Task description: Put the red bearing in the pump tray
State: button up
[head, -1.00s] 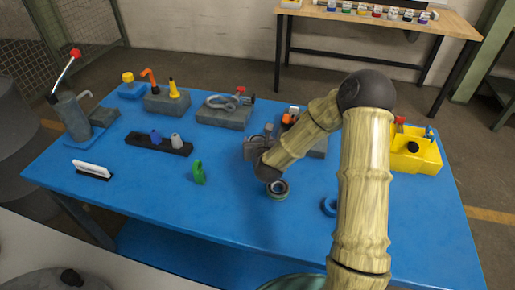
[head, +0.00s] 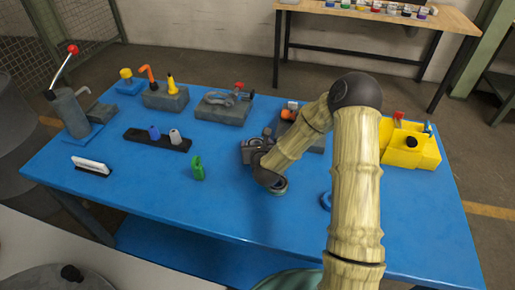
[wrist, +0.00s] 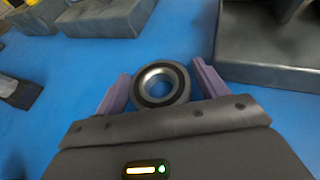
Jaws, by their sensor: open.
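A round bearing (wrist: 160,84) with a bright metal inner ring and dark band lies on the blue table between my gripper's two purple fingers in the wrist view. No red shows on it. My gripper (wrist: 161,73) is open, with a finger on each side of the ring; I cannot tell whether they touch it.
A blue ring (head: 326,201) lies right of the bearing, partly behind my arm. A green part (head: 198,168) stands to the left. Grey blocks with fittings line the back, one (head: 222,112) behind my gripper. The front middle of the table is clear.

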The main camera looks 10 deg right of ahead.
jog(key=v, duration=0.9)
jog(key=shift+s+r, duration=0.3)
jog(key=shift+r, duration=0.05)
jog(key=p+v, duration=0.2)
jog(key=p, duration=0.1)
jog(key=shift+s+d+f, duration=0.1)
jog(key=shift+s+f, duration=0.05)
